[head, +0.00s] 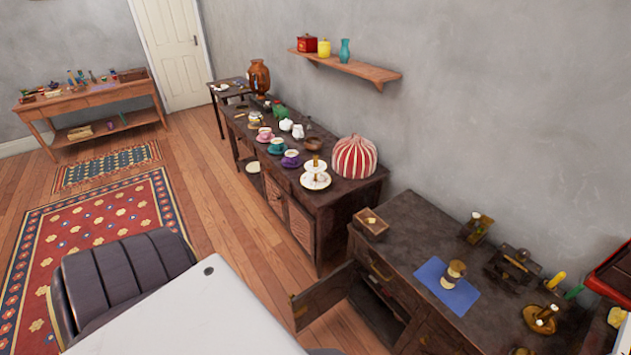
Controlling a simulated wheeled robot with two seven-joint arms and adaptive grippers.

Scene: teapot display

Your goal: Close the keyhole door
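A dark wooden cabinet (405,235) stands at the lower right. Its door (325,297) is open and swung outward to the left, with a small brass-coloured fitting (300,311) near its free edge. The dark inside of the cabinet (378,303) shows behind the door. I cannot make out a keyhole at this size. Neither of my grippers is in view, and nothing touches the door.
A blue cloth (435,272), a small wooden box (370,224) and brass items stand on the cabinet. A longer sideboard (325,206) with cups and a striped tea cosy (354,158) stands behind. Bare floor (350,333) shows beside the open door.

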